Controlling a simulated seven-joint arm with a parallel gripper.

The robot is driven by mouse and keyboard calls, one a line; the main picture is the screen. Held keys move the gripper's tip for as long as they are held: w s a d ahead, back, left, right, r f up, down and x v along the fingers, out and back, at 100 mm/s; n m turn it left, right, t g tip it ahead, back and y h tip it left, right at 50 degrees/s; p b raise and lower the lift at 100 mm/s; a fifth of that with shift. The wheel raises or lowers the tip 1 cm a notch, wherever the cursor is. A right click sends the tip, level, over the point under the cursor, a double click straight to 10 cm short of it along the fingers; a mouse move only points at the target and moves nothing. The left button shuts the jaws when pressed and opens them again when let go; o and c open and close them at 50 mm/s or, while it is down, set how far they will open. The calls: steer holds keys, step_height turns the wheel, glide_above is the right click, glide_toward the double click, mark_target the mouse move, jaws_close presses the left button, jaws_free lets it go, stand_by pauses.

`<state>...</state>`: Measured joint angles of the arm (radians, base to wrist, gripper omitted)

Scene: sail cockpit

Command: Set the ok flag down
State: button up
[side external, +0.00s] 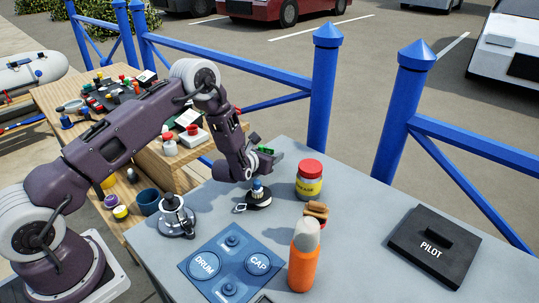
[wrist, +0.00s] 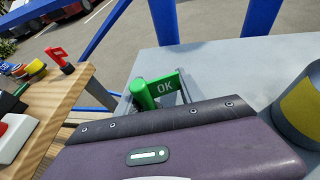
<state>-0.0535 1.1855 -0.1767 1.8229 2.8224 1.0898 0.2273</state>
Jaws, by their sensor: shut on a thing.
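The ok flag is green with white "OK" lettering and a thick round green post; it shows in the wrist view (wrist: 164,87). In the side external view only a small green part of the flag (side external: 265,150) shows. My gripper (side external: 268,156) is shut on the flag, above the far left part of the grey table (side external: 350,215). The flag's lower end is hidden behind my gripper body in the wrist view, so I cannot tell its exact height over the table.
A blue DRUM/CAP panel (side external: 231,263) lies in front; a black PILOT case (side external: 434,246) sits right. Blue railings (side external: 400,110) stand behind.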

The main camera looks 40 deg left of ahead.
steer(key=o, duration=1.4)
steer(key=shift+f, duration=0.15)
steer(key=shift+o, duration=0.2)
